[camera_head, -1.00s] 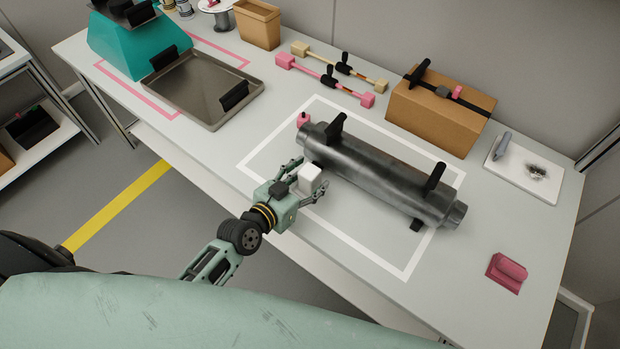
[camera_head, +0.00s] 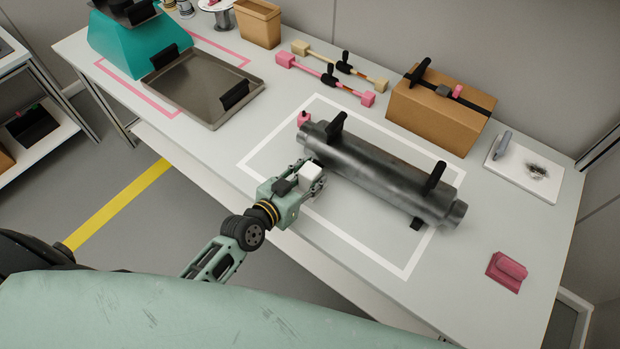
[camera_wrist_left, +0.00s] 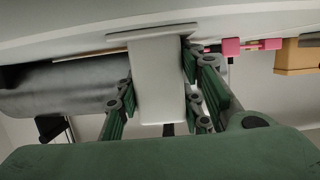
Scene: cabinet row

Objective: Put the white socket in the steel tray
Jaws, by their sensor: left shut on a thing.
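The white socket (camera_head: 311,173) is a small white block at the front left of the metal cylinder. My left gripper (camera_head: 311,174) is shut on it, with a finger on either side. The wrist view also shows the white socket (camera_wrist_left: 158,80) between the two green-grey fingers (camera_wrist_left: 160,100). I cannot tell whether the socket touches the table. The steel tray (camera_head: 203,88) lies flat at the back left of the table, with a black handle-like piece on its right side. My right gripper is not in view.
A grey metal cylinder (camera_head: 380,173) with black clamps lies inside a white outline, close to my left gripper. A teal machine (camera_head: 137,42) stands behind the tray. Pink and cream bars (camera_head: 326,78) and a cardboard box (camera_head: 437,112) are at the back. The table between gripper and tray looks clear.

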